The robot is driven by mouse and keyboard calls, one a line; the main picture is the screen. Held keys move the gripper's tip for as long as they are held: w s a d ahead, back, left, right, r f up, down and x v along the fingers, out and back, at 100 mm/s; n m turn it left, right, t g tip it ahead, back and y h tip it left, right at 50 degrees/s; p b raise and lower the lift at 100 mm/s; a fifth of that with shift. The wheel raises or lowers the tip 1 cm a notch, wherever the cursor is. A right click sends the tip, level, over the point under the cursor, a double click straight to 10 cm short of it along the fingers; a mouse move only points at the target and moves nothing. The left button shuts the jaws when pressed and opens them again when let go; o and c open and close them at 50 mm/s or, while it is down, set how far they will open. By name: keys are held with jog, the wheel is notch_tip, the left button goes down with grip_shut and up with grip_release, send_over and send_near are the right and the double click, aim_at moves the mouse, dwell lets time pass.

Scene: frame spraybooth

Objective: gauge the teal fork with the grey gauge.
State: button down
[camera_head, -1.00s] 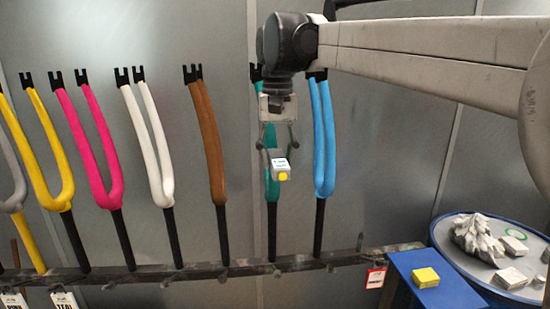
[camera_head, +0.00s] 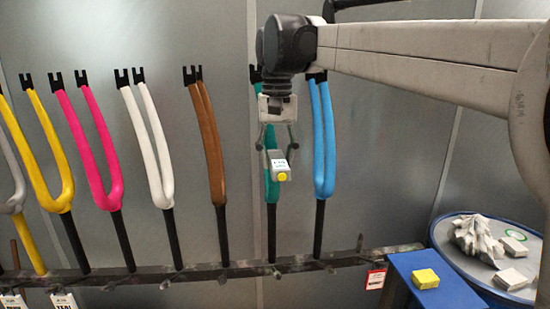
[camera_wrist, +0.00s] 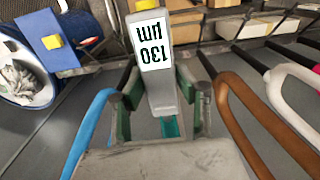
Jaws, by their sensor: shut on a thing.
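The teal fork (camera_head: 272,215) hangs upright on the rack between the brown and blue forks, its upper part largely hidden behind my gripper (camera_head: 277,149). My gripper is shut on the grey gauge (camera_head: 279,163), in front of the fork. The gauge's yellow end faces the head camera. In the wrist view, the grey gauge (camera_wrist: 162,92) sits between my fingers, and its white display reads 130 µm, upside down. A bit of the teal fork (camera_wrist: 170,127) shows just past its far end. I cannot tell for certain whether the gauge touches the fork.
The blue fork (camera_head: 323,150) is close on the right and the brown fork (camera_head: 212,150) on the left. White, pink and yellow forks hang further left. A blue stand with a yellow block (camera_head: 425,278) and a blue drum (camera_head: 463,222) are at the lower right.

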aim_at(281, 168)
jog(key=shift+w, duration=0.75)
dwell(1.1)
dwell(0.6)
jog(key=shift+s+d+b, duration=0.15)
jog(key=shift+s+d, duration=0.05)
jog(key=shift+s, duration=1.8)
jog(key=shift+s+d+b, duration=0.15)
jog(key=shift+s, duration=1.85)
